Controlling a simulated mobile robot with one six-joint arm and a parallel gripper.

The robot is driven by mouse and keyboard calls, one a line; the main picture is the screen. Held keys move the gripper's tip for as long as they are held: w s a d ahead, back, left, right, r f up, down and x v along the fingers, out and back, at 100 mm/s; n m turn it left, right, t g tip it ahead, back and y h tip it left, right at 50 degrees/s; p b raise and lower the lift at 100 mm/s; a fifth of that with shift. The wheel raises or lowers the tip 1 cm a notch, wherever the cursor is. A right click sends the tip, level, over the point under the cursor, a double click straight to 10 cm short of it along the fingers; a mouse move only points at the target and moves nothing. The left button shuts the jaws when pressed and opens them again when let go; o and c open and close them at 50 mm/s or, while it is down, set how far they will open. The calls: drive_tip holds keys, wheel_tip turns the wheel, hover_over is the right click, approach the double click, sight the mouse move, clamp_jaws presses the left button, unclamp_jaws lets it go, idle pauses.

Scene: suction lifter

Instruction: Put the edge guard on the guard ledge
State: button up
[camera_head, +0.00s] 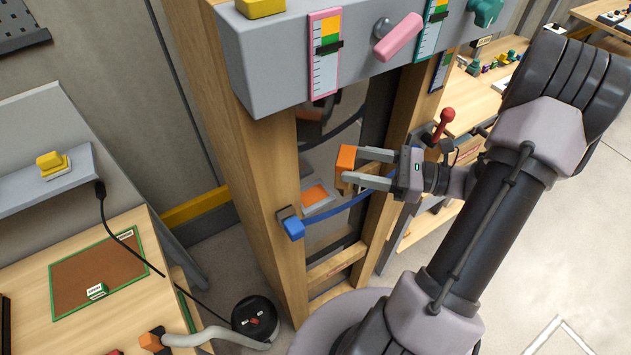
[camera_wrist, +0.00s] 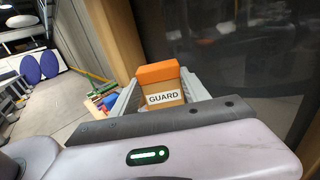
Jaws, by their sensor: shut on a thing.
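The edge guard (camera_head: 346,160) is a small block with an orange top and a tan body. In the wrist view the edge guard (camera_wrist: 158,75) shows a white label reading GUARD. My gripper (camera_head: 350,167) is shut on it, one finger on each side, and holds it in the air in front of the wooden frame opening. In the wrist view my gripper (camera_wrist: 162,92) has the block upright between its fingers. A grey plate with an orange patch (camera_head: 315,196) lies behind and below the block. I cannot tell whether this plate is the guard ledge.
Wooden posts (camera_head: 275,220) flank the opening, with a blue strap (camera_head: 340,212) across it. A grey beam (camera_head: 270,60) with gauges and a pink handle (camera_head: 398,40) hangs above. A bench (camera_head: 70,255) stands left. A red-knobbed lever (camera_head: 444,120) is right of my gripper.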

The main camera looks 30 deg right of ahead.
drive_tip(key=a, duration=0.2)
drive_tip(key=w+a, duration=0.1)
drive_tip(key=a, duration=0.1)
drive_tip(key=w+a, duration=0.1)
drive_tip(key=a, duration=0.1)
drive_tip(key=shift+w+a+f, duration=0.15)
drive_tip(key=shift+w+f, duration=0.05)
drive_tip(key=shift+f, duration=0.15)
drive_tip(key=shift+a+f, duration=0.2)
drive_tip(key=shift+f, duration=0.1)
wheel_tip(320, 180, down, 3)
drive_tip(key=shift+w+d+b, duration=0.1)
drive_tip(key=shift+b, duration=0.45)
drive_tip(key=shift+f, duration=0.15)
drive_tip(key=o, duration=1.5)
drive_tip(key=shift+c, duration=0.2)
